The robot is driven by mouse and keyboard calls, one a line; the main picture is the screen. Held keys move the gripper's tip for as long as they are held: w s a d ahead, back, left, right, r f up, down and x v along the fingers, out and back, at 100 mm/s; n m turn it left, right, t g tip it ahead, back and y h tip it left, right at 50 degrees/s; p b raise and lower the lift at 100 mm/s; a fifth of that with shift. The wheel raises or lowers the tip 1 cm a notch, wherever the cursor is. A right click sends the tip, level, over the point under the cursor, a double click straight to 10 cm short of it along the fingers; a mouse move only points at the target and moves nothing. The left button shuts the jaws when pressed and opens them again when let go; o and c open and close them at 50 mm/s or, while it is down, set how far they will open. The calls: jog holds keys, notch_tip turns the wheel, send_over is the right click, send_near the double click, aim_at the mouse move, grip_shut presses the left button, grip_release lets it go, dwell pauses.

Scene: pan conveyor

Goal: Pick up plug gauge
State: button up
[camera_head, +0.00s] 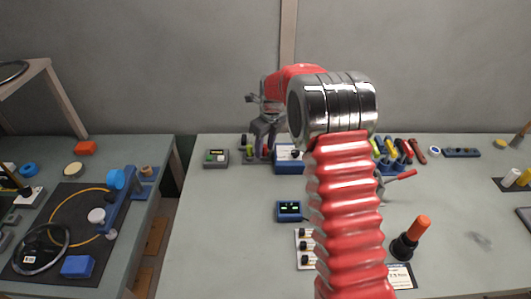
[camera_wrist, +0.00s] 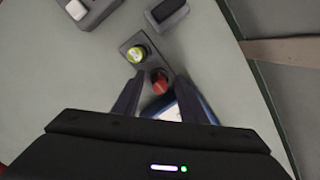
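A small grey block (camera_wrist: 149,68) holds two upright round-topped pieces, one yellow-green (camera_wrist: 136,53) and one red (camera_wrist: 158,82). They look like the plug gauge's two ends or two gauges; I cannot tell which. My gripper (camera_wrist: 160,79) is open, with the red-topped piece between or just below its fingertips; contact is not clear. In the head view my gripper (camera_head: 264,147) points down over the grey block, at the back of the table left of centre, and partly hides the pieces.
A blue box (camera_head: 289,162) stands close on the right, and a grey button box (camera_head: 215,158) on the left. A rack of coloured tools (camera_head: 396,156) is further right. A small blue display (camera_head: 289,211) and an orange-handled tool (camera_head: 410,238) are nearer. The table's left front is clear.

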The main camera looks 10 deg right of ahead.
aim_at(265, 146)
jog(key=shift+c, duration=0.3)
grip_shut()
dwell(0.3)
jog(key=shift+r, duration=0.1)
notch_tip(265, 146, up, 10)
jog(key=shift+f, duration=0.1)
dwell(0.4)
jog(key=shift+s, duration=0.1)
dwell(0.5)
